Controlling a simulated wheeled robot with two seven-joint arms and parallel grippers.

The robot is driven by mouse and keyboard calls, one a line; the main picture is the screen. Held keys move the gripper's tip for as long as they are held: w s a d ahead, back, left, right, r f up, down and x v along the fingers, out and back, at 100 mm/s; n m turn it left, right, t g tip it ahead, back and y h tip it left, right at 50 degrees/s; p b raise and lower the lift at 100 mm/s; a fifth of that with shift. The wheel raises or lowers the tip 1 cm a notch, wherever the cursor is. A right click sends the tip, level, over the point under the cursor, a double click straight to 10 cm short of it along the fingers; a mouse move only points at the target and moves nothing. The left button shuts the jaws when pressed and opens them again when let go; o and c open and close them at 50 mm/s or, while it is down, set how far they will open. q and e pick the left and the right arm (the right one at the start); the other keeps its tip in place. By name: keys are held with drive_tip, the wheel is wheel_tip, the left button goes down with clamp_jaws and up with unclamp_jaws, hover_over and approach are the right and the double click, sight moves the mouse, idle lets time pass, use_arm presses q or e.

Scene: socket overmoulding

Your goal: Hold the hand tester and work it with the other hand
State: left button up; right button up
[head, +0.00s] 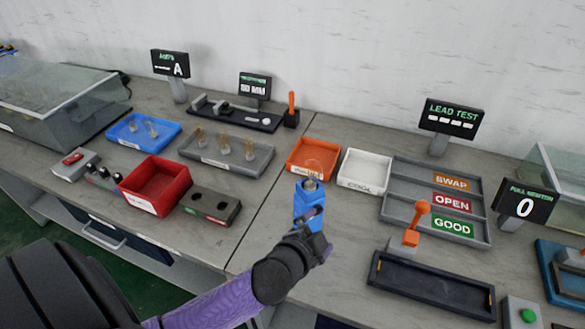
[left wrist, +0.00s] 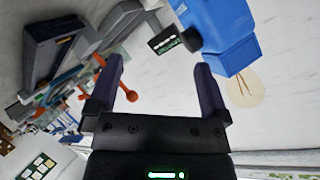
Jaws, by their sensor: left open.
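A blue device, which looks like the hand tester (head: 305,203), shows in the head view just beyond my left gripper, near the orange tray. A ringed tip and a clear round disc show at its top. My left gripper (head: 318,226) is in front of its lower part, so its base is hidden. In the left wrist view the tester (left wrist: 226,35) is at the upper right, with a black knob and a pale disc. The two fingers of my left gripper (left wrist: 160,85) stand wide apart with nothing between them. My right gripper does not show.
Behind are an orange tray (head: 292,168), a white tray (head: 362,188) and a grey sorting tray (head: 396,210). To the right are an orange-handled lever (head: 416,222) and a dark fixture (head: 430,286). A red bin (head: 140,204) and a grey block (head: 222,219) stand left.

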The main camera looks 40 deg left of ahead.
use_arm(q)
drive_tip(key=w+d+r+m+t+h, duration=0.2)
drive_tip(key=w+d+r+m+h, duration=0.1)
drive_tip(key=r+m+h, duration=0.3)
drive_tip(key=w+d+r+m+t+h, duration=0.2)
drive_tip(key=d+r+m+h, duration=0.1)
drive_tip(key=r+m, duration=0.5)
drive_tip(key=m+g+y+p, duration=0.2)
drive_tip(key=m+g+y, duration=0.5)
drive_tip(key=m+g, duration=0.85)
approach(300, 198)
drive_tip(key=f+m, duration=0.1)
drive_tip(key=f, duration=0.1)
drive_tip(key=d+f+t, duration=0.1)
drive_tip(key=f, duration=0.1)
drive_tip(key=w+f+m+t+b, duration=0.1)
drive_tip(key=shift+w+d+f+m+t, duration=0.1)
drive_tip(key=shift+d+f+m+t, duration=0.15)
drive_tip(key=shift+f+m, duration=0.15)
clamp_jaws()
drive_tip(key=c, duration=0.7)
unclamp_jaws()
drive_tip(key=c, duration=0.6)
